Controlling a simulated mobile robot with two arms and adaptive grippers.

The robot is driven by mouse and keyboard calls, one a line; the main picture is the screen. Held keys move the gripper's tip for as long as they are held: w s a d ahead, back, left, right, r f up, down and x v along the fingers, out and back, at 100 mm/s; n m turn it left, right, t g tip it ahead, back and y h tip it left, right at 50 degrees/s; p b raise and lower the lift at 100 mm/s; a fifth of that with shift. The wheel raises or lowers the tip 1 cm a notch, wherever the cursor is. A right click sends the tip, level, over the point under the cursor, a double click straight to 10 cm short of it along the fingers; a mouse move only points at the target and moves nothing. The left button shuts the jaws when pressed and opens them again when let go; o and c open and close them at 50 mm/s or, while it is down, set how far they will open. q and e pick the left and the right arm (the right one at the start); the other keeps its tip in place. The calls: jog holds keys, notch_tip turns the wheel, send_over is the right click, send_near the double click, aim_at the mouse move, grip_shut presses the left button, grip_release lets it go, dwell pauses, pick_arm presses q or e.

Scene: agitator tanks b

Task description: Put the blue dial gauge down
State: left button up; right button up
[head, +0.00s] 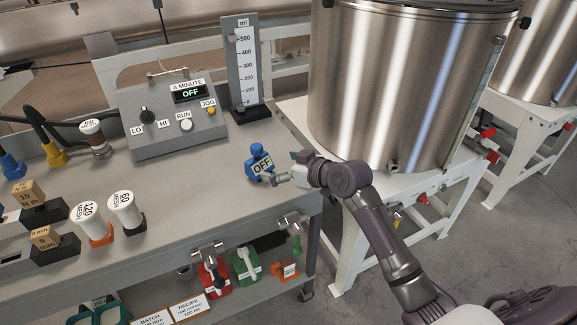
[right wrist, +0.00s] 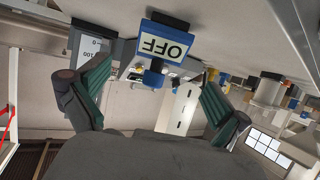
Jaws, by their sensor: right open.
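The blue dial gauge (head: 254,150) stands upright on the grey bench near its right front edge. Its white face reads OFF. In the right wrist view the gauge (right wrist: 158,65) appears upside down, its base against the bench top. My right gripper (head: 284,172) is just to the right of the gauge. Its two green-padded fingers are spread wide in the wrist view (right wrist: 155,85), with the gauge between and beyond them, and they do not appear to grip it. My left gripper is out of view.
A control box (head: 178,127) and a measuring scale (head: 243,75) stand behind the gauge. A large steel tank (head: 395,85) is close on the right. Bench top between the jars and gauge is clear.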

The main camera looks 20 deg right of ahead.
jog(key=shift+v, duration=1.75)
